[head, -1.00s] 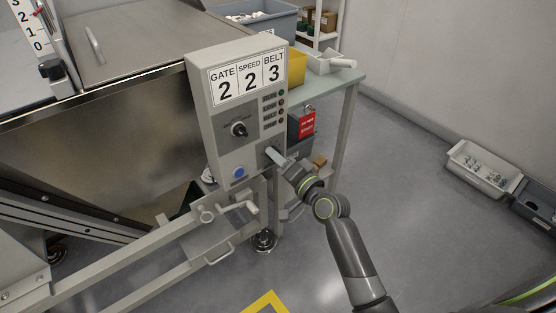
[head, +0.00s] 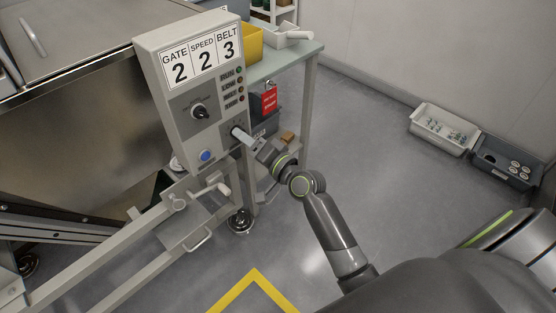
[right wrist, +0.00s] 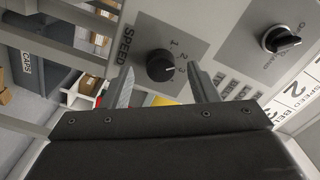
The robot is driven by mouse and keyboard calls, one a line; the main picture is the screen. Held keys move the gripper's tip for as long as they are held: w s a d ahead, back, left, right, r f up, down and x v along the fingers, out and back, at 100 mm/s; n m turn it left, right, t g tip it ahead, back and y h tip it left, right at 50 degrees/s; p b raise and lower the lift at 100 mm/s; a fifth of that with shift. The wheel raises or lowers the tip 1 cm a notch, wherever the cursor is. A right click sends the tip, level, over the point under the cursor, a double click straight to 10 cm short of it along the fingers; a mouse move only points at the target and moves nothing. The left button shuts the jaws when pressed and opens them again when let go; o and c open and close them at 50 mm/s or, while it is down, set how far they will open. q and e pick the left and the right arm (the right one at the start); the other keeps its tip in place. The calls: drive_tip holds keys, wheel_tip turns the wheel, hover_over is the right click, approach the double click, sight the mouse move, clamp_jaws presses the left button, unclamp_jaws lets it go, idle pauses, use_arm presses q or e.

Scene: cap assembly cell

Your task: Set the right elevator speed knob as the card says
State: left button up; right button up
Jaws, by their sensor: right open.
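The control box (head: 190,85) carries a card (head: 202,60) reading GATE 2, SPEED 2, BELT 3. The black speed knob (right wrist: 158,66) shows in the right wrist view on a grey plate marked SPEED with 1, 2 and 3. Its pale pointer mark seems to lie toward 3, but it is small. My right gripper (right wrist: 159,72) is open, one finger to each side of the knob in the picture; I cannot tell whether they touch it. In the head view my right gripper (head: 241,135) is at the box's lower right and largely hides this knob. My left gripper is out of view.
Another black knob (head: 199,112) sits left of the speed knob, with a blue button (head: 205,155) below. A red tag (head: 269,99) hangs beside the box. A crank handle (head: 213,190) is below. Bins (head: 444,130) stand on the floor at right; the floor between is clear.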

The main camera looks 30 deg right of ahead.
use_arm(q)
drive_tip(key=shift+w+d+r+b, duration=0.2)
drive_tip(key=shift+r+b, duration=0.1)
drive_tip(key=shift+b, duration=0.1)
use_arm(e)
drive_tip(key=v, duration=1.5)
drive_tip(key=shift+s, duration=0.3)
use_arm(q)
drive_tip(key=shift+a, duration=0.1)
use_arm(e)
drive_tip(key=shift+d, duration=0.1)
